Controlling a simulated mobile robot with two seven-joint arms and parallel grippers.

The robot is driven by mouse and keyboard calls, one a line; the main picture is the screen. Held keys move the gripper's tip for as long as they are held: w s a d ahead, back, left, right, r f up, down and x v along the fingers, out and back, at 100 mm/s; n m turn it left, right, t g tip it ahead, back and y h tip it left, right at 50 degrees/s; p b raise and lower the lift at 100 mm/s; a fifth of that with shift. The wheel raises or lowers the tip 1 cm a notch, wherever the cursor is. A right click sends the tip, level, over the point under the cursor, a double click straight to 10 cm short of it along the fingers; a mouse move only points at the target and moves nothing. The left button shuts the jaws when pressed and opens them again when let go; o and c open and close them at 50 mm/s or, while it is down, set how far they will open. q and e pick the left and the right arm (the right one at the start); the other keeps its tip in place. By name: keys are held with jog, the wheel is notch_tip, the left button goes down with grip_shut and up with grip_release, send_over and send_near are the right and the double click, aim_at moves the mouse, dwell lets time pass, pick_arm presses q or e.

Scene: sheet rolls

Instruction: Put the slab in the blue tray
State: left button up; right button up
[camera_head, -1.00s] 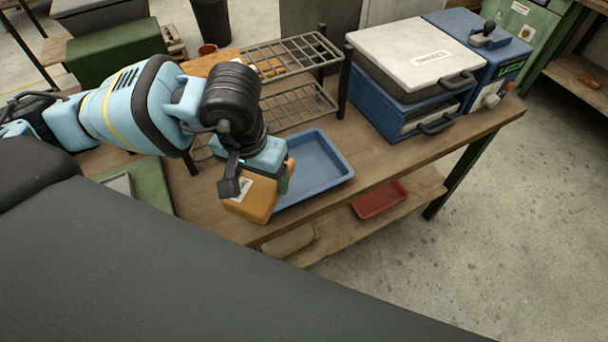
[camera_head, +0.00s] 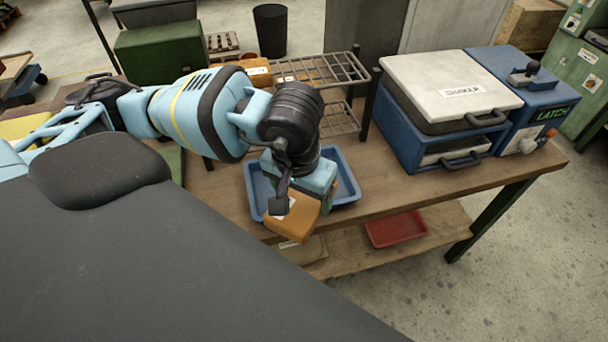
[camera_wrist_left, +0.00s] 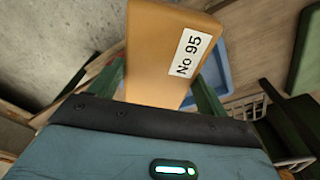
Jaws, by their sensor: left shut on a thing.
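The orange-tan slab (camera_head: 293,219) is held in my left gripper (camera_head: 303,203) in the head view, over the front edge of the blue tray (camera_head: 348,181). In the left wrist view the slab (camera_wrist_left: 160,55) carries a white label reading "No 95" and sits between the green fingers of my left gripper (camera_wrist_left: 165,92). The blue tray lies on the bench, partly hidden by my wrist and gripper. Part of the tray (camera_wrist_left: 217,70) shows behind the slab in the left wrist view. I cannot tell how high the slab is above the tray. My right gripper is not in view.
A wire rack (camera_head: 322,69) stands behind the tray. A blue machine with a white lid (camera_head: 452,86) and a latch box (camera_head: 531,97) stand to the right. A red tray (camera_head: 395,229) lies on the lower shelf. The bench between tray and machine is clear.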

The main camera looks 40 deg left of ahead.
pick_arm(q)
jog(key=f+n+b, duration=0.1)
jog(key=n, duration=0.1)
jog(key=s+a+f+n+b, duration=0.1)
jog(key=f, duration=0.1)
jog(key=f+n+b, duration=0.2)
jog(key=shift+s+a+n+y, duration=0.15)
jog(key=shift+s+n+y, duration=0.15)
jog(key=shift+s, duration=0.05)
jog(key=n, duration=0.1)
jog(key=n+b, duration=0.1)
jog(key=f+n+b, duration=0.1)
jog(key=shift+s+a, duration=0.35)
jog(key=shift+s, duration=0.05)
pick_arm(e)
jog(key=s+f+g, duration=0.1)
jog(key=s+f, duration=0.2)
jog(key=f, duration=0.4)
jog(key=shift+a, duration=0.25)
pick_arm(q)
jog(key=shift+r, duration=0.1)
